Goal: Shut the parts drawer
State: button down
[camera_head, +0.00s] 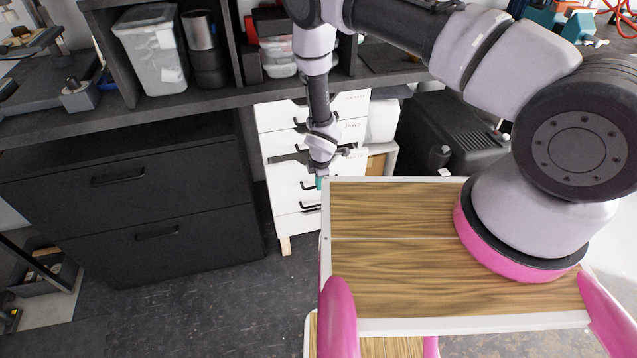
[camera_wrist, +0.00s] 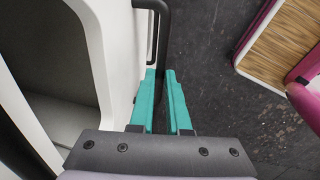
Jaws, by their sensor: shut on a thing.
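The white drawer cabinet (camera_head: 277,117) stands beyond my own deck in the head view. One drawer front (camera_head: 284,184) in its lower half stands out, with a dark gap above it. In the wrist view the white drawer front (camera_wrist: 118,50) runs along the left, with the dark drawer inside (camera_wrist: 55,50) behind it. My gripper (camera_head: 319,184) is at this front. In the wrist view its teal fingers (camera_wrist: 161,74) are shut on the black bar handle (camera_wrist: 163,28), which runs up from between them. The fingertips hide the gripped part of the handle.
A black cabinet (camera_head: 130,200) with two drawers stands left of the white one. A dark shelf (camera_head: 150,110) above holds a clear bin (camera_head: 153,55) and cups. A black case (camera_head: 455,135) is to the right. The dark floor (camera_head: 200,300) is open in front.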

jog(key=shift+w, duration=0.15)
jog(key=c, duration=0.9)
grip_release()
jog(key=r, duration=0.3)
jog(key=s+r, duration=0.1)
jog(key=r, duration=0.3)
jog(key=s+r, duration=0.1)
jog(key=r, duration=0.2)
jog(key=shift+d+r, duration=0.25)
jog(key=shift+r, duration=0.1)
